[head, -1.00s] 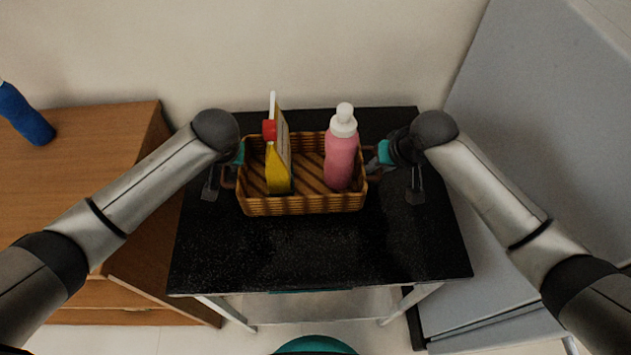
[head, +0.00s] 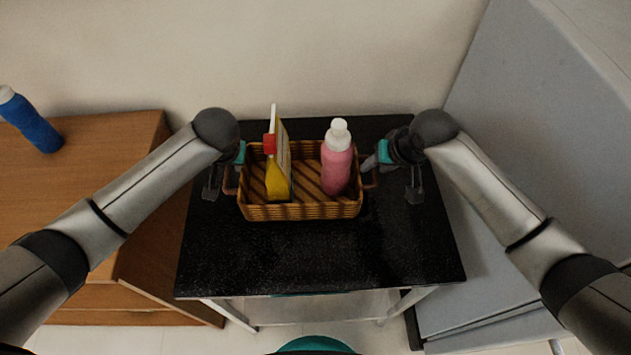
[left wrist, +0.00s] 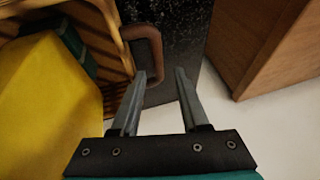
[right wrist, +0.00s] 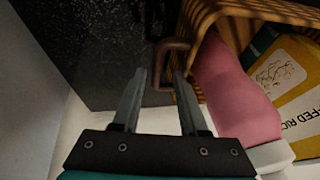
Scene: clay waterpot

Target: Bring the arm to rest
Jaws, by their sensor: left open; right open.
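A woven basket (head: 300,210) stands on the black-topped table (head: 320,255). It holds a yellow package (head: 277,180) with a red cap and a pink bottle (head: 337,170) with a white top. My left gripper (left wrist: 161,75) is open and empty near the basket's left handle (left wrist: 154,50). My right gripper (right wrist: 160,74) is open and empty near the right handle (right wrist: 168,58). In both wrist views the handle lies beyond the fingertips, apart from them as far as I can tell. My arms partly hide the grippers in the head view.
A wooden cabinet (head: 85,200) stands at the left with a blue bottle (head: 35,125) on it. A large grey appliance (head: 540,150) stands close at the right. A wall is behind the table. The front of the tabletop is clear.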

